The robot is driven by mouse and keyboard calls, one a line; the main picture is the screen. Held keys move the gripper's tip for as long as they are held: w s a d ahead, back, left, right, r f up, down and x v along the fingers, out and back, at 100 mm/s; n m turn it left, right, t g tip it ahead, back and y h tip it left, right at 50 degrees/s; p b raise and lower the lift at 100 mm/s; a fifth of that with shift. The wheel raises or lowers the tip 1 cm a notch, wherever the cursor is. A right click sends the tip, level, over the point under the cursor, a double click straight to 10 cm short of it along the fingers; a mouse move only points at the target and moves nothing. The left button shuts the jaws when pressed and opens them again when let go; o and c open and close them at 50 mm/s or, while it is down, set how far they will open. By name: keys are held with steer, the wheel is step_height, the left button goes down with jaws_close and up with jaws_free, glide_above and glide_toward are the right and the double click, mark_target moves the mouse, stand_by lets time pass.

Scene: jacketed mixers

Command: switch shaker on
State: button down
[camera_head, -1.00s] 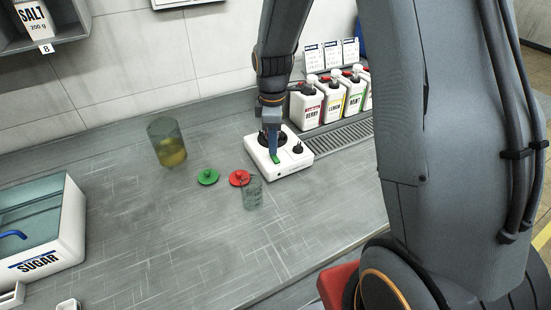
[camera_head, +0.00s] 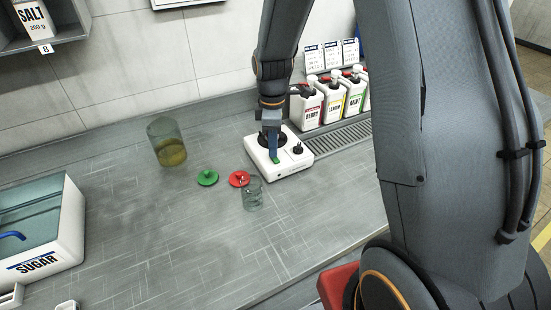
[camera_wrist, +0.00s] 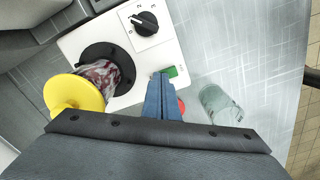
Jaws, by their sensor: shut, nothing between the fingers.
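The shaker (camera_head: 296,168) is a white box on the counter with a black knob (camera_head: 297,149) and a black round holder. In the wrist view its panel (camera_wrist: 88,42) shows the numbered knob (camera_wrist: 144,25) and a green switch (camera_wrist: 175,72) at its edge. A container with a yellow lid (camera_wrist: 75,93) and dark red contents sits at the black holder (camera_wrist: 122,62). My gripper (camera_head: 274,157) is shut and empty, pointing down. Its blue fingertips (camera_wrist: 160,78) are right beside the green switch; I cannot tell whether they touch it.
A clear beaker (camera_head: 252,196), a red lid (camera_head: 239,179) and a green lid (camera_head: 207,177) lie left of the shaker. A larger beaker with yellow liquid (camera_head: 170,152) stands farther left. Several labelled bottles (camera_head: 307,108) stand behind.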

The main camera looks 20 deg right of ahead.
step_height(320, 180, up, 7)
steer(key=p, duration=0.5)
steer(key=shift+f, duration=0.15)
stand_by(0.4)
steer(key=s+d+m+b, duration=0.1)
steer(key=s+m+b, duration=0.1)
steer(key=s+m, duration=0.5)
steer(key=s+d+m+t+b, duration=0.1)
steer(key=s+m+b, duration=0.2)
steer(key=s+m, duration=0.4)
steer(key=s, duration=0.2)
steer(key=shift+s+d+r+b, duration=0.3)
steer(key=shift+s+d+r, duration=0.05)
steer(key=shift+s, duration=0.05)
steer(key=w+r, duration=0.2)
steer(key=w, duration=0.3)
steer(key=w+a+r+n, duration=0.1)
steer(key=w+r, duration=0.1)
steer(key=w, duration=0.4)
steer(key=w+a+r+n+g, duration=0.1)
steer(key=w+r, duration=0.1)
steer(key=w, duration=0.3)
steer(key=shift+w+a+r, duration=0.2)
steer(key=shift+a+r, duration=0.05)
steer(key=shift+r, duration=0.05)
